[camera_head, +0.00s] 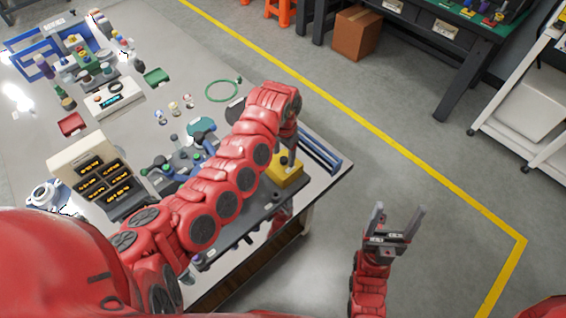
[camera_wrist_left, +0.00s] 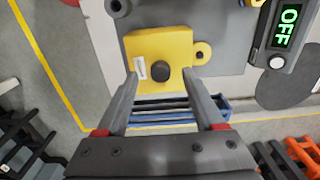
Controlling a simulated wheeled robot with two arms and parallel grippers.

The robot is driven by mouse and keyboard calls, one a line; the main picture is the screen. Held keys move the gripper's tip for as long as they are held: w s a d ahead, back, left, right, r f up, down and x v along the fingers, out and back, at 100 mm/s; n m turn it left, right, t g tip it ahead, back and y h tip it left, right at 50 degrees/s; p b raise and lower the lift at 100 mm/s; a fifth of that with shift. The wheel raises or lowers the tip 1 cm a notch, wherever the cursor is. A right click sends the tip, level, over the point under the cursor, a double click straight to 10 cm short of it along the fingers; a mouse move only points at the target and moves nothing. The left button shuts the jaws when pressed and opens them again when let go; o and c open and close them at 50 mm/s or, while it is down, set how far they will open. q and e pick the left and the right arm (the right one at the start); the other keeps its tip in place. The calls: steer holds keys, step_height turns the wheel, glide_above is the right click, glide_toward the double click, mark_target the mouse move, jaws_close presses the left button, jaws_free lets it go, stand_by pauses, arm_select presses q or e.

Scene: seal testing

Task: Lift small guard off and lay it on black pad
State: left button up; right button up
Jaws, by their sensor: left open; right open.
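The small guard is a yellow block (camera_head: 286,176) with a black knob on top, at the right end of a dark grey base plate. In the left wrist view the guard (camera_wrist_left: 150,45) shows a white label, the knob and a side lug. My left gripper (camera_wrist_left: 160,80) is open, its fingers pointing at the guard with the knob between them in the picture; contact cannot be told. In the head view my left arm partly hides it. A dark rounded pad (camera_head: 236,109) lies on the table behind the arm; it also shows in the wrist view (camera_wrist_left: 288,88). My right gripper (camera_head: 398,218) is open and empty.
Blue rails (camera_head: 321,155) lie along the table's right edge, close to the guard. A device reading OFF (camera_wrist_left: 288,28) stands near it. A green ring (camera_head: 222,91) and several small parts lie further back. The floor under my right gripper is clear.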

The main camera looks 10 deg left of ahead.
arm_select(q)
steer(key=shift+f, duration=0.85)
jaws_close()
stand_by(0.8)
